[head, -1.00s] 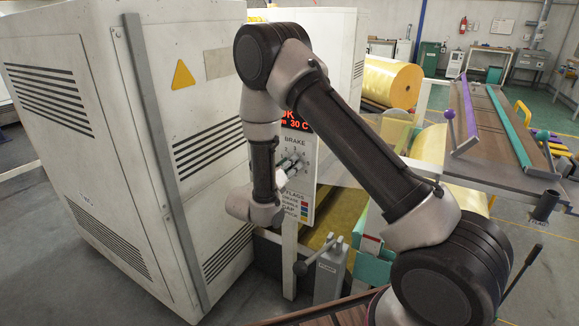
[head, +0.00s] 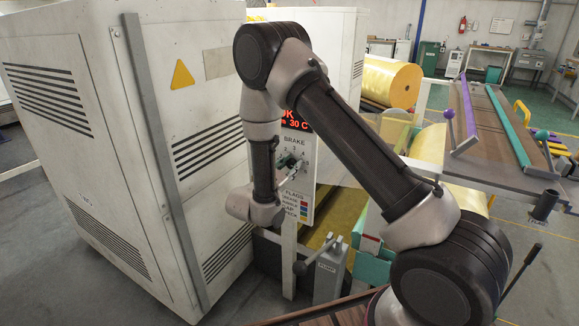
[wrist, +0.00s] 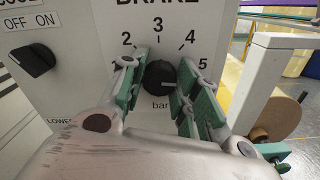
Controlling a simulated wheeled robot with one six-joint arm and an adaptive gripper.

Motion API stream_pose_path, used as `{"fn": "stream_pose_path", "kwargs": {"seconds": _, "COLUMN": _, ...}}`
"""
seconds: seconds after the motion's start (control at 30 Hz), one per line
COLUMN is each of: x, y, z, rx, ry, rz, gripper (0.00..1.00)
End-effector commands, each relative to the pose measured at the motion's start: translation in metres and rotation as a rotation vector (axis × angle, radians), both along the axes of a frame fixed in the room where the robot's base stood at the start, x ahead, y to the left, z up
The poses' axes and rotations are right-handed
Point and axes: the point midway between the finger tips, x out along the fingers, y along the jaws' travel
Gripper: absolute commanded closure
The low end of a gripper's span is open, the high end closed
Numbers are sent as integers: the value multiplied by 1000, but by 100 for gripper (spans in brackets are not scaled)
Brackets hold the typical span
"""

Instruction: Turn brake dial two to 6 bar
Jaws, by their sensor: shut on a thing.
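The brake dial (wrist: 160,78) is a black round knob on a white panel under the word BRAKE. In the wrist view, the printed numbers 2, 3, 4 and 5 show around it and "bar" is printed below. My gripper (wrist: 157,75) is shut on the dial, with green-padded fingers on its left and right sides. The fingers cover the lower scale numbers. A small pale mark shows at the knob's lower right, but I cannot tell the exact setting.
A black OFF/ON knob (wrist: 33,60) sits left of the dial. A red display (head: 297,123) is above the BRAKE label. A large white cabinet (head: 100,180) stands close left of my arm.

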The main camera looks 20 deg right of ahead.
Motion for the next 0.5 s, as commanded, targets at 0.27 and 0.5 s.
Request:
{"fn": "stream_pose_path", "kwargs": {"seconds": 0.27, "x": 0, "y": 0, "z": 2, "rx": 151, "ry": -164, "rz": 0, "gripper": 93}}
{"fn": "stream_pose_path", "kwargs": {"seconds": 0.5, "x": -1, "y": 0, "z": 2, "rx": 239, "ry": -256, "rz": 1, "gripper": 93}}
